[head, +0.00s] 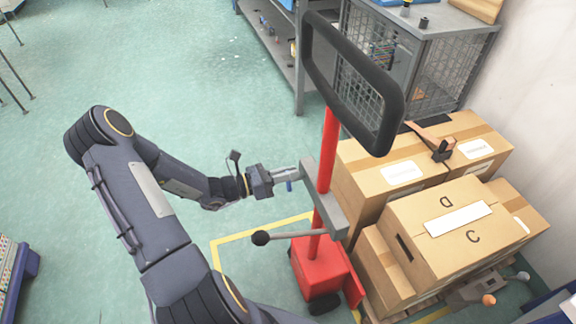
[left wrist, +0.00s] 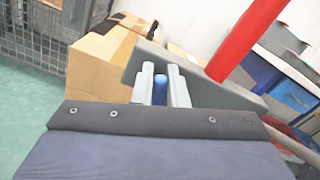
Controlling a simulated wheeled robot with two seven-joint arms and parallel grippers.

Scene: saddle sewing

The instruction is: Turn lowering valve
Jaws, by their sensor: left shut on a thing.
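A red lifting truck has a red post (head: 326,150), a black loop handle (head: 390,115) and a grey bracket (head: 327,205) on the post. A lever with a black ball (head: 260,238) sticks out to the left below the bracket. My left gripper (head: 291,175) is beside the bracket's left side. Its two pale fingers are shut on a small blue valve knob (left wrist: 160,88), seen between them in the left wrist view; a bit of blue also shows below the fingers in the head view (head: 289,186). My right gripper is not in view.
Cardboard boxes (head: 400,260) are stacked on a pallet right of the post. A grey workbench (head: 275,50) and a wire mesh cage (head: 425,65) stand behind. The green floor to the left is mostly clear.

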